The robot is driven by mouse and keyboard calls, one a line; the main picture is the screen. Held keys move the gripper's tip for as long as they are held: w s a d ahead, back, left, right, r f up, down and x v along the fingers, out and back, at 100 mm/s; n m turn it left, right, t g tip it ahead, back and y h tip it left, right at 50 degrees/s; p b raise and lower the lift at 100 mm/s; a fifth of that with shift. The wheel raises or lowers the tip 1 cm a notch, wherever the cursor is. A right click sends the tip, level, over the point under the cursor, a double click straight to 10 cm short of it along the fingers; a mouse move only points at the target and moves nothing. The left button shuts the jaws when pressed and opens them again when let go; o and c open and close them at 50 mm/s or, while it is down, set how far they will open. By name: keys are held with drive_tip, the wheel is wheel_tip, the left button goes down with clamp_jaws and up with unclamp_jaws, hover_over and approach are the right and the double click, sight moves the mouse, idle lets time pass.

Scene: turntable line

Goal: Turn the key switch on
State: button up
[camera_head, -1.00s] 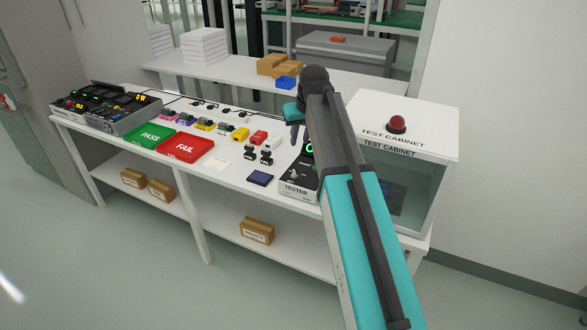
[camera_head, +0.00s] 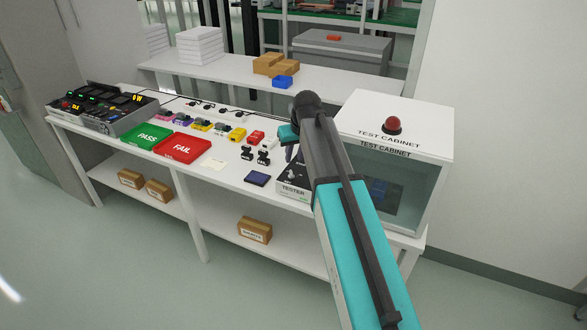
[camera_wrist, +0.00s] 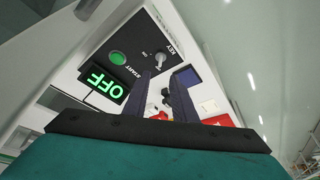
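The tester (camera_head: 293,189) stands on the bench left of the glass cabinet, partly hidden by my arm. In the wrist view its dark panel (camera_wrist: 140,42) carries a grey key switch (camera_wrist: 159,61) labelled KEY, with a small ON mark beside it. A round green START button (camera_wrist: 118,58) sits beside the key. A display (camera_wrist: 105,85) reads OFF in green. My gripper (camera_wrist: 161,80) is open and empty, its dark fingers apart just short of the key, with no contact visible. In the head view my gripper (camera_head: 291,148) is over the tester, mostly hidden by my arm.
The test cabinet (camera_head: 428,188) with a red dome button (camera_head: 393,125) stands close right of my arm. A dark blue pad (camera_head: 257,178), black parts (camera_head: 262,157), a red FAIL tray (camera_head: 183,147) and a green PASS tray (camera_head: 148,138) lie to the left.

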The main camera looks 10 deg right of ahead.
sight(292, 172)
drive_tip(key=shift+s+p+x, duration=0.15)
drive_tip(key=shift+p+x, duration=0.4)
drive_tip(key=shift+x, duration=1.7)
drive_tip(key=shift+s+p+x, duration=0.1)
drive_tip(key=shift+p+x, duration=0.45)
drive_tip(key=shift+x, duration=1.65)
drive_tip(key=shift+f, duration=0.15)
drive_tip(key=shift+c, duration=0.3)
